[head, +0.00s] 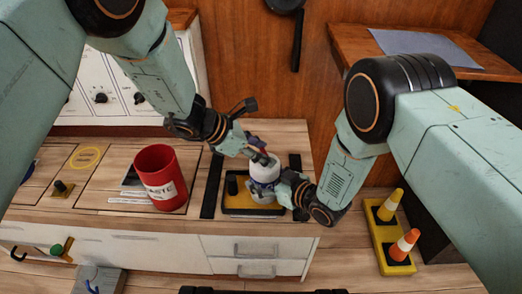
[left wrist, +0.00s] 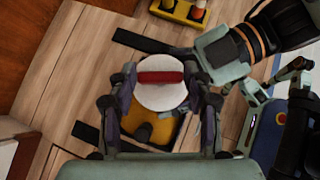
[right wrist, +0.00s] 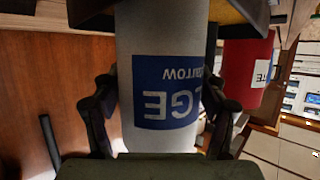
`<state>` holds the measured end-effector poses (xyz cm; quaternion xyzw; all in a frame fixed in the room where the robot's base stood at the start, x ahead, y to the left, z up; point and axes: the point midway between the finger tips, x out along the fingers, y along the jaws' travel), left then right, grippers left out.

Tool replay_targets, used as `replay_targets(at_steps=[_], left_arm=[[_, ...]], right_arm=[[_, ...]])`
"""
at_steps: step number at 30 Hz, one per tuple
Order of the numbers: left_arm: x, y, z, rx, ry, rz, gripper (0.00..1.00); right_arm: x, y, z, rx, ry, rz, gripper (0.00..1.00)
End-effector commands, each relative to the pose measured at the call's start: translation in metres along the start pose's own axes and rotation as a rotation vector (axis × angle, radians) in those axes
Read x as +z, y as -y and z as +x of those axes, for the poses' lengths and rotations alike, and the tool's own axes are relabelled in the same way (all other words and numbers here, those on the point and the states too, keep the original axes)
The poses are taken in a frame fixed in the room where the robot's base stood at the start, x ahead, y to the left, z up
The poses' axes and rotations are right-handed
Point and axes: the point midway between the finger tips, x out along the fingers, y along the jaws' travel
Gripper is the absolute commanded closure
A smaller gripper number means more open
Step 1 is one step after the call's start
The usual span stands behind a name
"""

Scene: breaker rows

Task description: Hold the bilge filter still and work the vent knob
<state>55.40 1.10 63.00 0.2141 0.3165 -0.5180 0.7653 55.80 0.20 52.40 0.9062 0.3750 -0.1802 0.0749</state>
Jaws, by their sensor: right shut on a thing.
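The bilge filter (head: 262,191) is a grey-white cylinder standing upright on a yellow and black base on the counter. Its blue label (right wrist: 168,90) shows upside down in the right wrist view. The red vent knob (left wrist: 160,77) is a bar across the round white top (left wrist: 160,97). My left gripper (left wrist: 160,100) is over the top, its fingers spread wide on either side, apart from the red bar. In the head view the left gripper (head: 255,149) partly hides the knob. My right gripper (right wrist: 160,105) is shut on the filter's body from the side.
A red waste bin (head: 160,180) stands left of the filter on the counter. Black strips (head: 212,186) flank the filter's base. A yellow tray with orange and yellow cones (head: 390,235) is low at the right. A wooden shelf (head: 440,50) holds a grey cloth at the back right.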

Motion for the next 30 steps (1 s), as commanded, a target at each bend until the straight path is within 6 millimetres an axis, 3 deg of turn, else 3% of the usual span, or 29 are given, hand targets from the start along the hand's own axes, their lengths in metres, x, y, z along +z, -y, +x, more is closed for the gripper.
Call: replay_targets(at_steps=[7, 17, 23, 30], left_arm=[[0.0, 0.0, 0.0, 0.0, -0.001, 0.0, 0.28], [0.0, -0.001, -0.003, 0.001, -0.001, 0.0, 0.28], [0.001, -0.001, -0.03, 0.003, 0.001, -0.002, 0.28], [0.001, -0.002, -0.08, 0.004, 0.002, -0.001, 0.28]], right_arm=[[-0.001, -0.001, 0.0, 0.001, -0.002, 0.0, 0.86], [-0.001, -0.001, 0.0, 0.002, -0.002, 0.001, 0.86], [-0.001, -0.001, 0.0, 0.002, -0.002, 0.001, 0.86], [-0.001, -0.001, 0.0, 0.002, -0.002, 0.001, 0.86]])
